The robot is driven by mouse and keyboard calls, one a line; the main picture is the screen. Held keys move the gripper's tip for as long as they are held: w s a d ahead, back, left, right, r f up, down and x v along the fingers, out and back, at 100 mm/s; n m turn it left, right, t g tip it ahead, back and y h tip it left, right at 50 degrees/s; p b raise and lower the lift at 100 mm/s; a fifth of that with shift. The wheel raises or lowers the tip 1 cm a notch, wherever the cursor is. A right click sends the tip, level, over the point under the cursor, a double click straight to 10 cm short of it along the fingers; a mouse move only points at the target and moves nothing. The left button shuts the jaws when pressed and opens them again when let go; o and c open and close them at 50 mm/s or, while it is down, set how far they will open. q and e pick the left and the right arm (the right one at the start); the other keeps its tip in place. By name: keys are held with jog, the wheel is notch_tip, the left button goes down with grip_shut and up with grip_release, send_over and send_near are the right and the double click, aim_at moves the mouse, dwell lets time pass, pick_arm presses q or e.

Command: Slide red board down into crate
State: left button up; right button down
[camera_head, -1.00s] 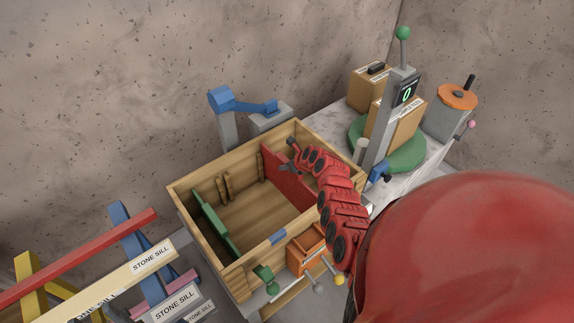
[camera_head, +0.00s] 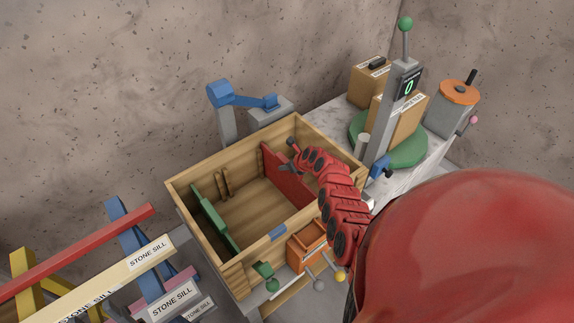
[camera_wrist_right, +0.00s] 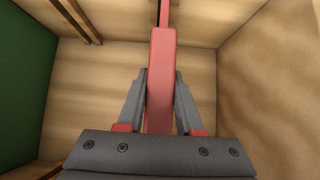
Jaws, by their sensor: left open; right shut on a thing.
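The wooden crate (camera_head: 188,225) is open at the top in the head view. The red board (camera_head: 283,174) stands on edge inside its right half, running from the back wall toward the front. How deep its lower edge sits cannot be told. My right gripper (camera_head: 287,156) reaches into the crate and is shut on the board's upper edge. In the right wrist view the fingers (camera_wrist_right: 160,102) flank the board (camera_wrist_right: 160,75), which points toward the crate's wooden wall (camera_wrist_right: 95,85). A green board (camera_head: 213,220) stands at the crate's left side. My left gripper is not in view.
Wooden cleats (camera_head: 222,184) line the crate's back wall. A blue-armed device (camera_head: 240,98) stands behind it. A grey post (camera_head: 390,120) and boxes on a green turntable (camera_head: 405,150) stand right. Stone sill bars (camera_head: 125,268) lie front left. An orange box (camera_head: 303,252) adjoins the front.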

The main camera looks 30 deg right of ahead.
jog(key=shift+f+b, duration=0.3)
jog(key=shift+f, duration=0.3)
jog(key=shift+c, duration=2.4)
grip_release()
jog(key=shift+s+r, duration=0.1)
